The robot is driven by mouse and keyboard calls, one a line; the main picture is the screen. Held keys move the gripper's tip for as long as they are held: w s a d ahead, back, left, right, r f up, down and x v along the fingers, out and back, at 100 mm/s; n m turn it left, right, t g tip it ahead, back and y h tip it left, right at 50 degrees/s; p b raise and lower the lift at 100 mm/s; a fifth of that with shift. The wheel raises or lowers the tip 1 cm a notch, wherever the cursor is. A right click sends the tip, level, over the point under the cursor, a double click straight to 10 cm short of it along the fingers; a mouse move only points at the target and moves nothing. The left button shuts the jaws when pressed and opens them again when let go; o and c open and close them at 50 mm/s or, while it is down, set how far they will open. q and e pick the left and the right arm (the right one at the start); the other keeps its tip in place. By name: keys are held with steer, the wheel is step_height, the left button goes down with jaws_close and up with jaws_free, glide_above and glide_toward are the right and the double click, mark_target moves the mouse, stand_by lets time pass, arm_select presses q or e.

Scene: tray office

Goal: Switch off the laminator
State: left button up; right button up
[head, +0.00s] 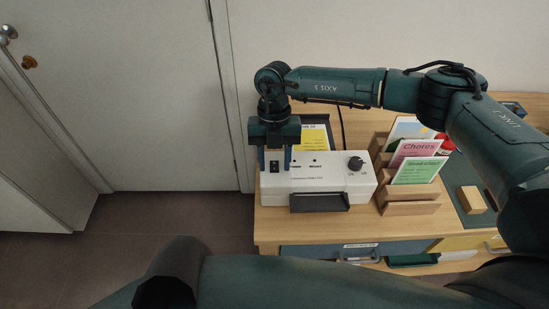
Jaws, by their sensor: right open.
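The laminator (325,187) is a white box with a dark slot at its front, on the left part of the wooden desk. A black knob (355,163) sits at its right, and a small black rocker switch (274,167) at its left end. I cannot tell which way the switch is set. My right gripper (274,165) points down over the laminator's left end, open, with its two fingers on either side of the switch. I cannot tell whether the fingertips touch the casing. My left gripper is not in view.
A wooden rack (408,208) with upright cards stands right of the laminator. A wooden block (471,200) lies on a dark mat farther right. A yellow paper (312,139) is behind the laminator. Drawers (345,252) are below the desk front. Floor at left is clear, before a door.

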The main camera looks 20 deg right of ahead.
arm_select(q)
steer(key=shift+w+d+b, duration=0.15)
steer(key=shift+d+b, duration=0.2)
steer(key=shift+b, duration=0.55)
arm_select(e)
steer(key=a+v, duration=0.1)
steer(key=v, duration=1.2)
steer(key=shift+d, duration=0.5)
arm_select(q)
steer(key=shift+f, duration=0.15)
